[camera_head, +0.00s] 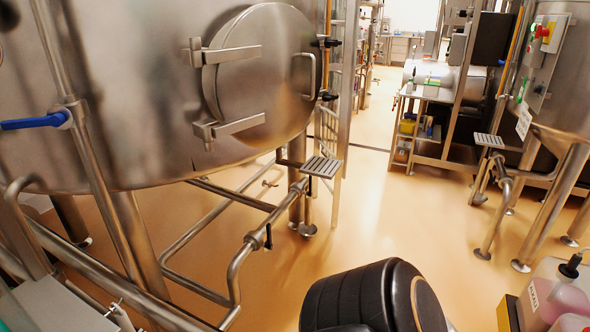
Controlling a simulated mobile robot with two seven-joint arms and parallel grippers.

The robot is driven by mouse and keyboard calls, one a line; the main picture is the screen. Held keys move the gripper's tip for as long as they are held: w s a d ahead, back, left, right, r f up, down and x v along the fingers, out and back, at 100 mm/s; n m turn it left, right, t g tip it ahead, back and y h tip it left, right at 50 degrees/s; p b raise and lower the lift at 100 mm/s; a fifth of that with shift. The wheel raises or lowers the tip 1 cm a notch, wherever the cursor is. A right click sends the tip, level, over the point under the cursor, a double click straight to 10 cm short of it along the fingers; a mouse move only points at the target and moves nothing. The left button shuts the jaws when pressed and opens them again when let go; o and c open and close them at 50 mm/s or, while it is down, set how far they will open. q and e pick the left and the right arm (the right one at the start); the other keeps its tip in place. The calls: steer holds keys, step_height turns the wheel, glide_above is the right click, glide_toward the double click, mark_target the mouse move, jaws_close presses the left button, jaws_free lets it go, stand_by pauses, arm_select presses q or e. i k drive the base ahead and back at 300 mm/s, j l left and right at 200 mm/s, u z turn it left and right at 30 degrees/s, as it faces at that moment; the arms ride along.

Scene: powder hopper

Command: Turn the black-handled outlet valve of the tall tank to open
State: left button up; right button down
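A large steel tank (130,90) fills the left side, with a round hinged manway door (265,75) on its wall. Below it, a steel outlet pipe (238,268) runs along near the floor. A small black handle (268,237) hangs on this pipe, pointing roughly downward, below the small grated step. It is too small to tell whether its valve is open or closed. A blue-handled valve (38,121) sits on a vertical pipe at the far left. Neither of my grippers is in view.
A grated step (322,167) stands beside the tank. At right are a second steel vessel with a control panel (548,35), a shelf cart (432,130), and bottles with pink liquid (555,300) in the lower corner. Orange floor (400,215) between is clear.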

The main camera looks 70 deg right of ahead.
mark_target(269, 246)
steer(key=z, duration=1.45)
steer(key=i+l+z, duration=0.15)
steer(key=i+l, duration=0.2)
steer(key=l, duration=0.25)
steer(key=i+l+z, duration=0.15)
steer(key=i+l, duration=0.25)
steer(key=l, duration=0.15)
